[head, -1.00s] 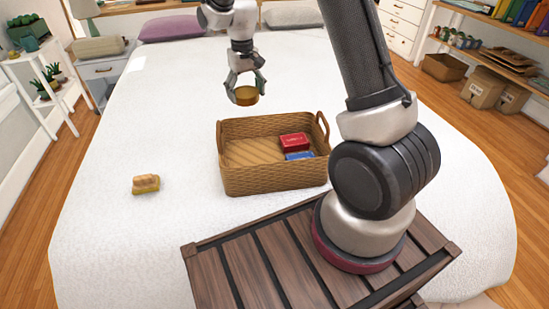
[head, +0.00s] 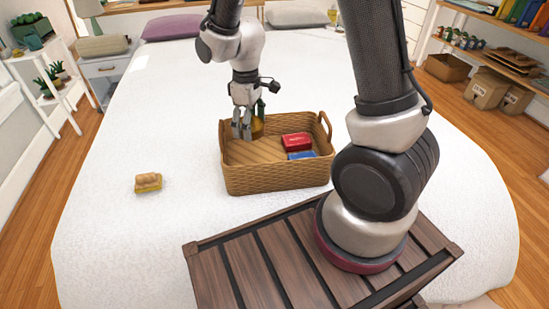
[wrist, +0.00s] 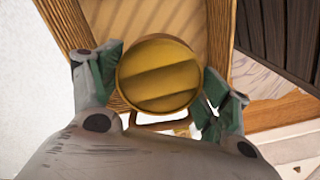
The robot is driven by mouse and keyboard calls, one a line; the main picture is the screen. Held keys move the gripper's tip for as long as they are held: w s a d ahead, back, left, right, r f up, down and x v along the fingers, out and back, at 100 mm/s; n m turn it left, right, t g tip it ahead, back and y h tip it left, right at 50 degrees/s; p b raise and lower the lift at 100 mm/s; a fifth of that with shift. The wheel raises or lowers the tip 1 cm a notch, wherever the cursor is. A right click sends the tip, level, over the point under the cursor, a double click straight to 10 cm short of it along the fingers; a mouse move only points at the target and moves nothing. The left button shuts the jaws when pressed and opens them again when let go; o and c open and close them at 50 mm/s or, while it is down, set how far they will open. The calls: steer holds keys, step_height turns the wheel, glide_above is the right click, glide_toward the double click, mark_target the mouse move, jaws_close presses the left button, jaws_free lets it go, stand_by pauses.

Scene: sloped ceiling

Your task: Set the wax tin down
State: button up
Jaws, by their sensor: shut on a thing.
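The wax tin (head: 257,127) is round and golden-brown. In the wrist view the wax tin (wrist: 158,74) sits between the green-padded fingers of my gripper (wrist: 160,95), which is shut on it. In the head view my gripper (head: 250,127) points down inside the left back part of the wicker basket (head: 277,178). The fingers partly hide the tin there. Whether the tin touches the basket floor I cannot tell.
A red box (head: 297,142) and a blue box (head: 301,155) lie in the right part of the basket. The basket's front left floor is bare.

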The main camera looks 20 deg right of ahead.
step_height(320, 180, down, 13)
steer(key=shift+r, duration=0.2)
stand_by(0.4)
steer(key=o, duration=1.2)
steer(key=shift+f, duration=0.1)
steer(key=shift+c, duration=0.2)
